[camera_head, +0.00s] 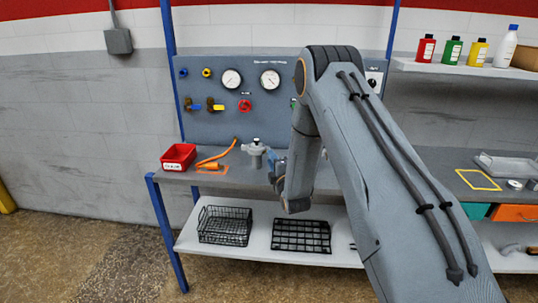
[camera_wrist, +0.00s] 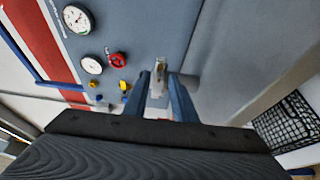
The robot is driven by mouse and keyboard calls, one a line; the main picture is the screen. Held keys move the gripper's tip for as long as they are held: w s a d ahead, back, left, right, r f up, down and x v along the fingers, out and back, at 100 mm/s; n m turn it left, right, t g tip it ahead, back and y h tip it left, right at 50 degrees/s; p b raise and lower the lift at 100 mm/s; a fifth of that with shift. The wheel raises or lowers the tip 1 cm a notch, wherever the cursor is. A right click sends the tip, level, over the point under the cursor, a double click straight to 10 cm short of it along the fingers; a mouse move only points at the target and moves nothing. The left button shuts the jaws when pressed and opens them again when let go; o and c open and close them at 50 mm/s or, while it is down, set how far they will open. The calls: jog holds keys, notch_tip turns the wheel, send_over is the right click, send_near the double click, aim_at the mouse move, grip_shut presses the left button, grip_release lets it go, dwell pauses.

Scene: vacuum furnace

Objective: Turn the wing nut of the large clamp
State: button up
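In the wrist view, a small pale metal piece (camera_wrist: 160,66), which looks like the wing nut, shows just past the fingertips. I cannot tell whether the fingers touch the nut.
A panel with gauges (camera_head: 232,79), a red knob (camera_head: 244,106) and valves stands behind the bench. Wire baskets (camera_head: 225,225) sit on the lower shelf. Bottles (camera_head: 426,48) stand on the upper right shelf.

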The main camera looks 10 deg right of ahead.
jog(key=shift+w+a+p, duration=0.1)
jog(key=shift+w+p, duration=0.25)
jog(key=shift+w, duration=1.35)
grip_shut()
jog(key=shift+f+m+b, duration=0.25)
jog(key=shift+m+b, duration=0.35)
jog(key=shift+b, duration=0.35)
jog(key=shift+m+t+b, duration=0.6)
jog(key=shift+m+b, duration=0.25)
jog(key=shift+m, duration=0.05)
jog(key=shift+r, duration=0.1)
